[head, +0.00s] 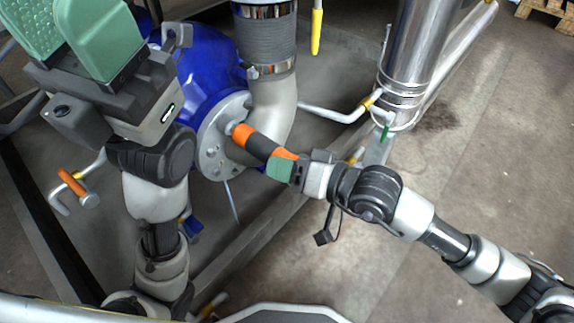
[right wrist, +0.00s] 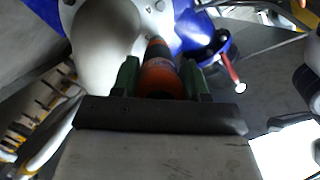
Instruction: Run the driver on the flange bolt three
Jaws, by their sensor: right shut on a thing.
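The orange and black driver (head: 258,143) is held in my right gripper (head: 281,167), whose green fingers are shut on its body. Its nose points up-left at the grey round flange (head: 211,168) on the blue housing and meets or nearly meets the flange face near its upper right. Several bolts or holes show around the flange; which is bolt three I cannot tell. My left gripper (head: 68,35) is at the upper left, green fingers apart and empty.
A thick pale elbow pipe (head: 277,108) rises beside the driver, close to it. The blue housing (head: 207,62) lies behind. A steel column (head: 412,50) stands to the right, with a bent pipe handle (head: 335,115) left of it. An orange-handled valve (head: 73,183) is at left.

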